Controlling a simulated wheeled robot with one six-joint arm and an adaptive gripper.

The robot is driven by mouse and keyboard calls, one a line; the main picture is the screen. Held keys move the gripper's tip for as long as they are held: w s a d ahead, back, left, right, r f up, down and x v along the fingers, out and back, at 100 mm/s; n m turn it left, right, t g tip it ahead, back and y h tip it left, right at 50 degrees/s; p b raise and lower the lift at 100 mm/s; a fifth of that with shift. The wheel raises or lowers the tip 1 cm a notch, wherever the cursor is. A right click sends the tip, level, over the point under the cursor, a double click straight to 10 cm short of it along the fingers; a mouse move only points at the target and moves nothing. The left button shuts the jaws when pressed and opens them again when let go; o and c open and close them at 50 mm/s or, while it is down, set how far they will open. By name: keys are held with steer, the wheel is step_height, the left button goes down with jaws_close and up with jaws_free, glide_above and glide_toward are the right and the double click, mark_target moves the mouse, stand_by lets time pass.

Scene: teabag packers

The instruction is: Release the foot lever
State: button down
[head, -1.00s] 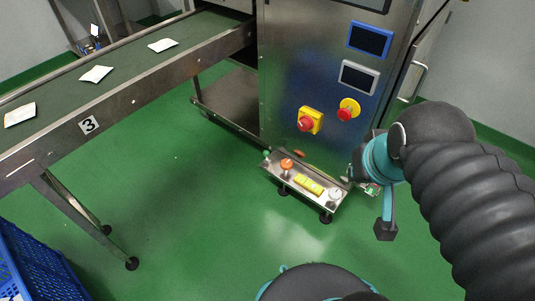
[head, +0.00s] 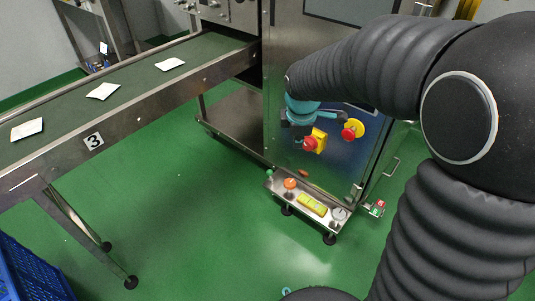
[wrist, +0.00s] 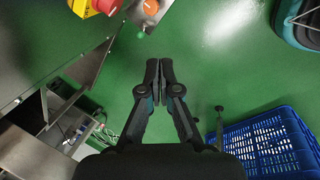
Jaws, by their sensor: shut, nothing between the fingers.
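No part is clearly recognisable as the foot lever. A low steel box (head: 272,184) on feet stands at the foot of the steel cabinet, with an orange knob (head: 290,183), a yellow label and a round white dial on top. A small orange-red piece (head: 304,173) shows just behind it. A small red and green control (head: 378,207) sits low at the cabinet's right side. My gripper (wrist: 159,68) is shut and empty in the wrist view, over green floor. The orange knob also shows at the top of that view (wrist: 150,8). In the head view my arm end is in front of the cabinet panel.
Red knobs on yellow bases (head: 315,140) (head: 352,129) are on the cabinet front, close to my arm end. A conveyor (head: 55,125) with several white packets runs at the left. A blue crate (head: 30,270) stands at lower left. The green floor between is clear.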

mark_target(270, 175)
steer(key=w+a+f+n, duration=0.3)
steer(key=f+n, duration=0.1)
steer(key=f, duration=0.2)
steer(key=w+a+f+n+g, duration=0.1)
steer(key=w+a+f+n, duration=0.2)
steer(key=f, duration=0.4)
steer(key=w+a+f+n, duration=0.3)
steer(key=a+f+n, duration=0.2)
steer(key=f, duration=0.2)
steer(key=shift+a+f+n+h, duration=0.2)
steer(key=shift+f+n+h, duration=0.05)
steer(key=shift+n+h, duration=0.05)
steer(key=shift+f, duration=0.1)
steer(key=w+d+f+b, duration=0.2)
steer(key=w+f, duration=0.3)
steer(key=f, duration=0.5)
steer(key=shift+d, duration=0.25)
steer(key=shift+w+r, duration=0.15)
